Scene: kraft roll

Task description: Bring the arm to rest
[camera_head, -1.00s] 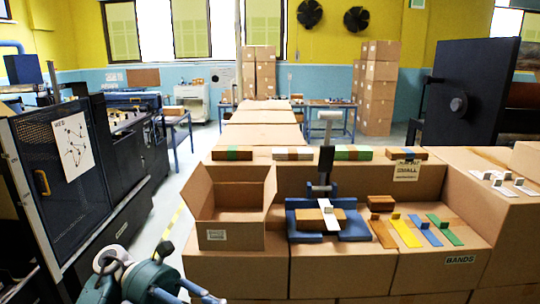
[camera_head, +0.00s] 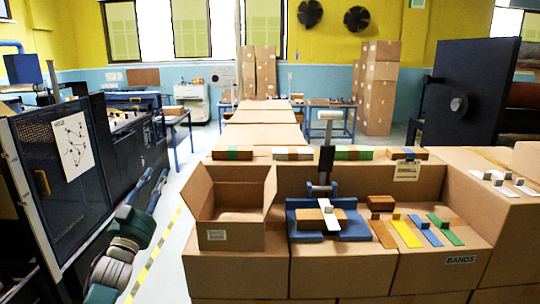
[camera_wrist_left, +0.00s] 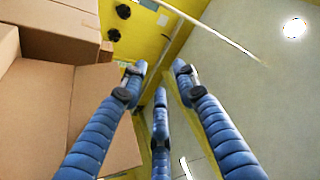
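My left arm comes up from the lower left of the head view, over the floor between the dark machine and the boxes. Its gripper (camera_head: 153,180) has blue fingers that point up and away, spread apart with nothing between them. My right arm and gripper are not in view.
An open cardboard box (camera_head: 230,205) stands right of my left gripper. A blue press (camera_head: 328,220) holds a brown block and white band beside it. Coloured bands (camera_head: 405,232) lie further right. A dark machine (camera_head: 75,170) stands close on the left.

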